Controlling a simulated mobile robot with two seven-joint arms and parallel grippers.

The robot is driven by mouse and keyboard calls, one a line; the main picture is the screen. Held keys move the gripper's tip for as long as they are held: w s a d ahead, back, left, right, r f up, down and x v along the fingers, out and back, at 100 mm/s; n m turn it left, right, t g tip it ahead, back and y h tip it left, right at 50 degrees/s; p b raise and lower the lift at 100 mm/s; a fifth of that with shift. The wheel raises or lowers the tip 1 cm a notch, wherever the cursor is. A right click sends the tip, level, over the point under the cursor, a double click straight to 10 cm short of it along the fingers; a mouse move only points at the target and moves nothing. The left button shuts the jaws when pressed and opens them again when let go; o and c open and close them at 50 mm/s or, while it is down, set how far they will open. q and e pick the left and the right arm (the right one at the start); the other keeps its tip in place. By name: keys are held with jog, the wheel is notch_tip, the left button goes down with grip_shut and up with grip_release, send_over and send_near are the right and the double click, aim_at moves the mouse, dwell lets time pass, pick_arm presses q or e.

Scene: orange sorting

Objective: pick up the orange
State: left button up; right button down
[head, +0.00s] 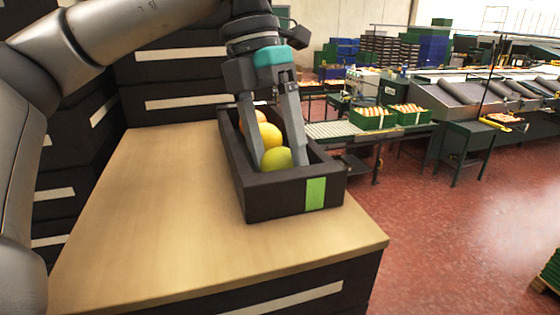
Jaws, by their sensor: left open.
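A long black box (275,203) with a green label on its front end stands on a wooden worktop. In it lie a yellow-green fruit (277,159) at the front, a yellow-orange fruit (270,135) behind it, and a more orange fruit (260,116) farther back. My left gripper (275,160) reaches down into the box from above. Its fingers are open on either side of the fruits, and I cannot tell whether they touch any. The fingers partly hide the fruits. My right gripper is not in view.
The wooden worktop (170,215) is clear left of and in front of the box. Dark drawer cabinets (175,75) stand behind it. Farther off on the red floor are a roller conveyor (335,129) and green crates (372,120) of oranges.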

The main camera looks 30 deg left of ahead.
pick_arm(q)
jog(key=shift+c, duration=0.3)
jog(key=c, duration=1.1)
